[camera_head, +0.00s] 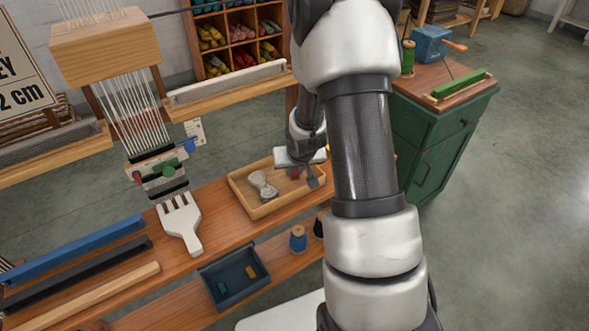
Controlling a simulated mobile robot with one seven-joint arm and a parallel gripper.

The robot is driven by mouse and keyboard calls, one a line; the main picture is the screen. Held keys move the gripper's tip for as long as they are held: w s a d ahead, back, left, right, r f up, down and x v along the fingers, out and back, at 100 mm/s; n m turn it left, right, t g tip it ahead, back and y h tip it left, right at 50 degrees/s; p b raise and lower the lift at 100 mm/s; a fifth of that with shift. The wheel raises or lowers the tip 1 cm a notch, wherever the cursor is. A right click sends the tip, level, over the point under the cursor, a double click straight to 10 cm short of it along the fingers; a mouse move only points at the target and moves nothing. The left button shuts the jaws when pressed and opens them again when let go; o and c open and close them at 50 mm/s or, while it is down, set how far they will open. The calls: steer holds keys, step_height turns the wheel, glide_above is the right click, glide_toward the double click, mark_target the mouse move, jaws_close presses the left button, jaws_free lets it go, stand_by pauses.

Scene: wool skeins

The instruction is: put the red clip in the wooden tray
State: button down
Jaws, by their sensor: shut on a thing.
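The wooden tray (290,203) lies on the wooden bench, with a pale grey skein-like bundle (263,185) in its left part. My gripper (302,178) is over the right part of the tray, pointing down, with its fingers low inside the tray's outline. The gripper is shut on a small dark red thing (293,173), seemingly the red clip, mostly hidden by the fingers. I cannot tell whether it touches the tray floor. My arm covers the area just right of the tray.
A loom with green (164,169) and blue (189,146) clips and a small red spot (137,177) at its cloth stands left. A white comb (181,224) lies left of the tray. A dark bin (235,277) and blue spool (298,238) sit below. A green cabinet (432,140) stands right.

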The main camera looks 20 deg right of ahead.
steer(key=shift+f+b, duration=0.25)
steer(key=shift+b, duration=0.05)
steer(key=c, duration=1.7)
jaws_free()
steer(key=shift+o, duration=0.2)
steer(key=shift+r, duration=0.1)
